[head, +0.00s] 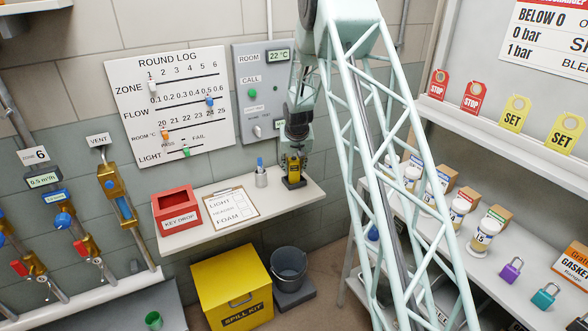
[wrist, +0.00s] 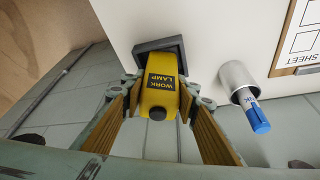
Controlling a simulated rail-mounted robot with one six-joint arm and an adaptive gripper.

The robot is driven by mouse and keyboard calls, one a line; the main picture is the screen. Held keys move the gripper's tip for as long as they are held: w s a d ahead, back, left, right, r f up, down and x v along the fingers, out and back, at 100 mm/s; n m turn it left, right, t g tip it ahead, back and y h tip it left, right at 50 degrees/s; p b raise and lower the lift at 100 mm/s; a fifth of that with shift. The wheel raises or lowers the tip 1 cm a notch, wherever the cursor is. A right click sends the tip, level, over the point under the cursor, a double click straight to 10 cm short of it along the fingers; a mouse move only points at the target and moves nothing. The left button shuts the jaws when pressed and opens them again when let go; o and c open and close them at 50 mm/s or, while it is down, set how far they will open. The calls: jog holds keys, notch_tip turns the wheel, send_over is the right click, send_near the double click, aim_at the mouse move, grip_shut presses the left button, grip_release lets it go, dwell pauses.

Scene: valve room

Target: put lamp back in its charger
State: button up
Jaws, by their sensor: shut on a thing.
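The yellow work lamp (head: 293,166) stands upright at the right end of the white wall shelf. Its foot is in or on a dark charger base (head: 293,183); I cannot tell how fully it is seated. My gripper (head: 296,142) is above the lamp and shut on it. The dark charger (wrist: 158,47) shows at the lamp's far end. The inside of the charger is hidden by the lamp.
A grey cup with a blue marker (head: 261,175) stands just left of the lamp, also close in the wrist view (wrist: 238,82). A clipboard (head: 231,205) and a red key drop box (head: 177,207) are further left. A grey control panel (head: 262,85) is on the wall behind.

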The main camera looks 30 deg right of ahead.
jog(key=o, duration=1)
jog(key=shift+r, duration=0.15)
jog(key=p+v, duration=0.1)
jog(key=v, duration=1.1)
dwell(0.3)
